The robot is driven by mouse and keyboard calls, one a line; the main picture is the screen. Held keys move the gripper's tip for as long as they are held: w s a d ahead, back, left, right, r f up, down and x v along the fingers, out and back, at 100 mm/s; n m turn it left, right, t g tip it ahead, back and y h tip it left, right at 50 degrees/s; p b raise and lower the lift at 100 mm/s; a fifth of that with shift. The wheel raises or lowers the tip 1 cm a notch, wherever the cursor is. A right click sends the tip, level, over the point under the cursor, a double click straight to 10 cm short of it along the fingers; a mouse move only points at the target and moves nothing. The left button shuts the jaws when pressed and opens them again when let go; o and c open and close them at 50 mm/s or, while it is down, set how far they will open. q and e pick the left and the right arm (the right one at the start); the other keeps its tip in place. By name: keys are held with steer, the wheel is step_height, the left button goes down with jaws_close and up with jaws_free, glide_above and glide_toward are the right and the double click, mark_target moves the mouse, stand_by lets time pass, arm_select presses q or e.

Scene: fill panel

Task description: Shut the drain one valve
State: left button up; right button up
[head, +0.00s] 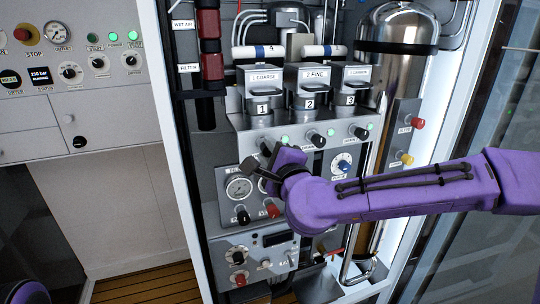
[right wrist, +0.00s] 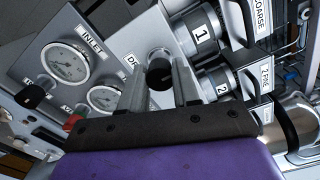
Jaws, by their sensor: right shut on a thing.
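The drain one valve is a black knob (right wrist: 160,72) on the grey panel below the canister marked 1, beside a label of which only "DR" shows in the right wrist view. In the head view its knob (head: 267,146) sits at the left end of a row of black knobs. My right gripper (right wrist: 159,84) has one finger on each side of this knob and is shut on it. In the head view the right gripper (head: 264,160) is seen from behind, and its fingertips are partly hidden. My left gripper does not show.
Two more black knobs (head: 316,140) (head: 360,132) with green lights sit to the right. Pressure gauges (head: 238,187) and a red knob (head: 273,210) lie close below my gripper. Canisters (head: 262,101) stand just above. A glass door closes the right side.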

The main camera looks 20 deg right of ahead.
stand_by(0.4)
steer(key=o, duration=1)
steer(key=shift+o, duration=0.2)
steer(key=s+b, duration=0.4)
steer(key=s, duration=0.6)
steer(key=shift+s+d, duration=0.15)
steer(key=shift+s, duration=0.05)
steer(key=shift+s, duration=0.1)
